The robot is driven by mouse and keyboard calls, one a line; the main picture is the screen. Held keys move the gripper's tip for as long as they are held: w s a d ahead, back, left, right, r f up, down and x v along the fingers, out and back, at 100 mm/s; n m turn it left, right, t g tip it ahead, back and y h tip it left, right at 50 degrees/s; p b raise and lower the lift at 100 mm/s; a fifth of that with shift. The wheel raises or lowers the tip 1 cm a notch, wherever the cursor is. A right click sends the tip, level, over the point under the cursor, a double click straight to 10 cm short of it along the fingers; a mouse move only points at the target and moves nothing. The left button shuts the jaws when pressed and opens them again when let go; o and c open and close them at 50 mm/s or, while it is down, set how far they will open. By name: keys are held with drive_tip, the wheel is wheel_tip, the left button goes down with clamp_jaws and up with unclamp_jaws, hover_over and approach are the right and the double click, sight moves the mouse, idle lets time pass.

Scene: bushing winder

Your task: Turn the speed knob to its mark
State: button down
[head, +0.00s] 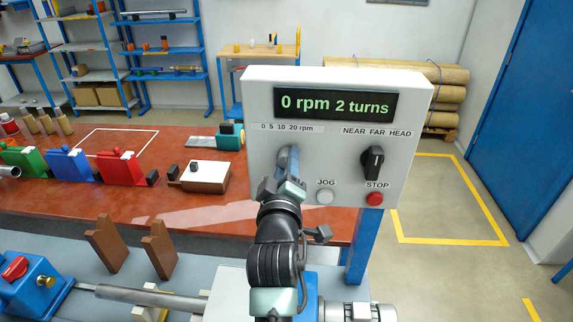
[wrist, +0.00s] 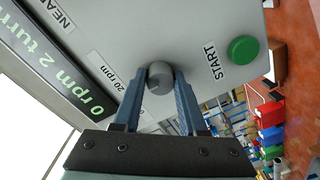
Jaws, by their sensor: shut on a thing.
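The control box (head: 257,95) has a display (head: 335,103) reading "0 rpm 2 turns". Below it is a scale label (head: 287,128) reading 0 5 10 20 rpm. The round grey speed knob (wrist: 159,82) sits between the two blue fingers of my gripper (wrist: 161,73), which is shut on it. In the head view my gripper (head: 288,160) is at the panel under the scale and hides the knob. In the wrist view part of the scale, "20 rpm" (wrist: 105,70), shows beside the knob. I cannot tell where the knob points.
A black selector (head: 372,162) marked NEAR FAR HEAD, a grey JOG button (head: 325,197) and a red STOP button (head: 375,199) are right of my gripper. A green START button (wrist: 243,49) is close to the knob. A red-brown bench (head: 200,215) stands behind, left.

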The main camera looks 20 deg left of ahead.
drive_tip(key=shift+n, duration=0.3)
drive_tip(key=shift+c, duration=2.3)
unclamp_jaws()
drive_tip(key=shift+s, duration=0.1)
drive_tip(key=b+v, duration=0.4)
drive_tip(key=v, duration=0.8)
drive_tip(key=shift+s, duration=0.35)
drive_tip(key=shift+d+r, duration=0.15)
drive_tip(key=d+r+m+t+h, duration=0.1)
drive_tip(key=d+r+m+t, duration=0.15)
drive_tip(key=r, duration=0.55)
drive_tip(key=d+r+m+t, duration=0.2)
drive_tip(key=d+r+m, duration=0.15)
drive_tip(key=r, duration=0.45)
drive_tip(key=s+d+r+m+t+h, duration=0.2)
drive_tip(key=s+d+r+m+t, duration=0.1)
drive_tip(key=r, duration=0.5)
drive_tip(key=s+d+r+m+t+h, duration=0.2)
drive_tip(key=s+d+r+m, duration=0.3)
drive_tip(key=r, duration=0.4)
drive_tip(key=shift+s+d+r+m+t, duration=0.35)
drive_tip(key=shift+s+d+m+t, duration=0.1)
drive_tip(key=shift+s, duration=0.1)
